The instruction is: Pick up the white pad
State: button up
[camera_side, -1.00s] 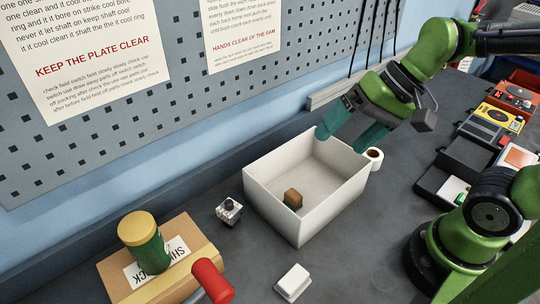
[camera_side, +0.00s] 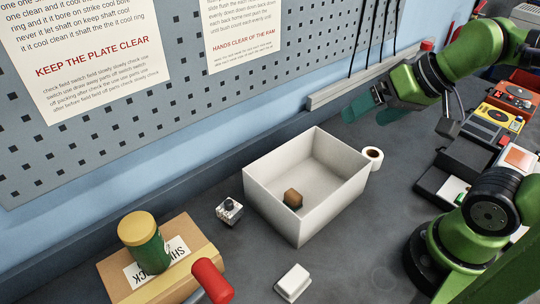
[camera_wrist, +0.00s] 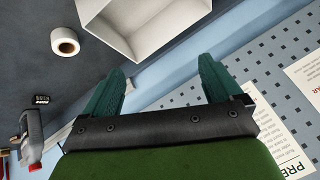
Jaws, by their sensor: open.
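A small white pad (camera_side: 293,282) lies on the dark bench at the front, below the white box in the side view. My gripper (camera_side: 376,110) is open and empty, up beyond the back right of the box and far from the pad. In the wrist view its two green fingers (camera_wrist: 160,72) stand wide apart with nothing between them. The pad is not visible in the wrist view.
A small metal device (camera_side: 229,210), a cardboard box (camera_side: 165,262) with a green jar (camera_side: 143,240), and a red-handled tool (camera_side: 212,280) are left of the pad.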

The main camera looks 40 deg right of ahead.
jog(key=shift+o, duration=0.4)
jog(key=w+a+f+n+g, duration=0.2)
jog(key=a+f+g, duration=0.1)
jog(key=a, duration=0.3)
jog(key=w+a+f+n+g, duration=0.1)
jog(key=a+f+n+g, duration=0.15)
jog(key=a, duration=0.45)
jog(key=g+h, duration=0.2)
jog(key=g, duration=0.4)
send_over(293, 278)
jog(key=w, duration=0.2)
jog(key=shift+n, duration=0.25)
notch_tip(293, 278, down, 12)
jog(key=shift+w+f, duration=0.1)
jog(key=shift+f, duration=0.15)
jog(key=shift+x, duration=3.2)
jog(key=c, duration=1.1)
